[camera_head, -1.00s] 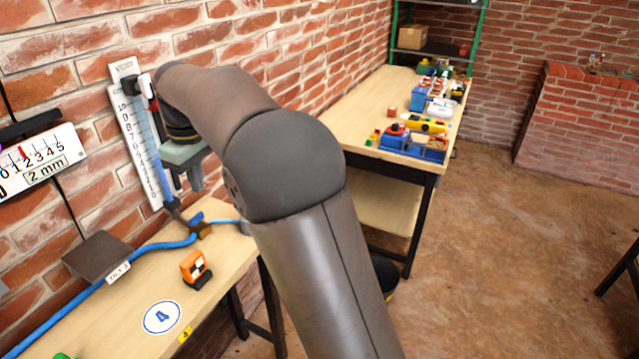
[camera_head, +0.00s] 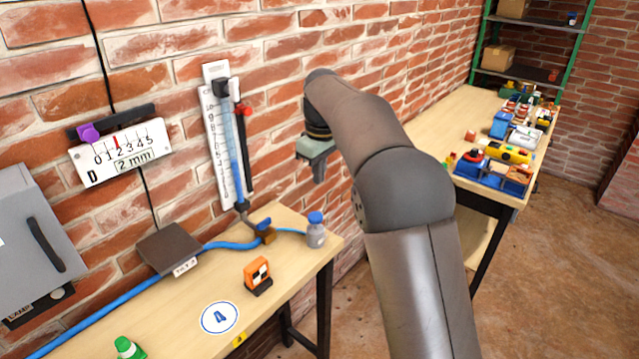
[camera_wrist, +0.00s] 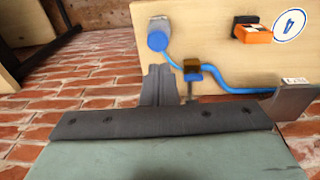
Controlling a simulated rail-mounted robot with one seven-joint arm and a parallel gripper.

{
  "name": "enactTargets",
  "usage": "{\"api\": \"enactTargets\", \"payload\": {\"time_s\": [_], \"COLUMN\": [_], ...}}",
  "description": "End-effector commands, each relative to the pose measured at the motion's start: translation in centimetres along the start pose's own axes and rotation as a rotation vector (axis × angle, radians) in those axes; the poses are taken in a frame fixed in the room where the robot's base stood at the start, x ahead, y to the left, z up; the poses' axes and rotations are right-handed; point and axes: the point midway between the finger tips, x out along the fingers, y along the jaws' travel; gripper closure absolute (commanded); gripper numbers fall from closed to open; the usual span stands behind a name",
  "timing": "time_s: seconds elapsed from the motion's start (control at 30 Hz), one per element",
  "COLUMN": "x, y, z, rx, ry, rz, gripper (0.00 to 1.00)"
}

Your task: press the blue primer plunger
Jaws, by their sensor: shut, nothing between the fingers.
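The blue primer plunger (camera_head: 315,217) is the blue cap on a small grey bottle (camera_head: 316,236) at the right end of the near bench. In the wrist view the blue plunger (camera_wrist: 157,41) shows near the bench edge, just beyond my fingertips. My gripper (camera_head: 319,180) is shut and empty, pointing down, above the plunger and apart from it. In the wrist view my closed fingers (camera_wrist: 158,72) lie below the plunger in the picture.
A blue hose (camera_head: 235,244) runs from the bottle through a brown valve (camera_head: 265,235) along the bench (camera_head: 200,325). A gauge tube (camera_head: 222,140) hangs on the brick wall. An orange block (camera_head: 257,273) stands in front. A second bench (camera_head: 440,125) holds several parts.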

Motion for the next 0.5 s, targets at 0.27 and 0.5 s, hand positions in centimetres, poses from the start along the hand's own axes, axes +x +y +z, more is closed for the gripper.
{"api": "enactTargets", "payload": {"time_s": [0.27,0.5], "x": [5.9,10.1], "y": [-0.1,-0.1], "z": [0.1,0.0], "rx": [-0.001,-0.001], "ry": [-0.005,-0.003], "rz": [-0.002,-0.001], "gripper": [1.00,1.00]}}
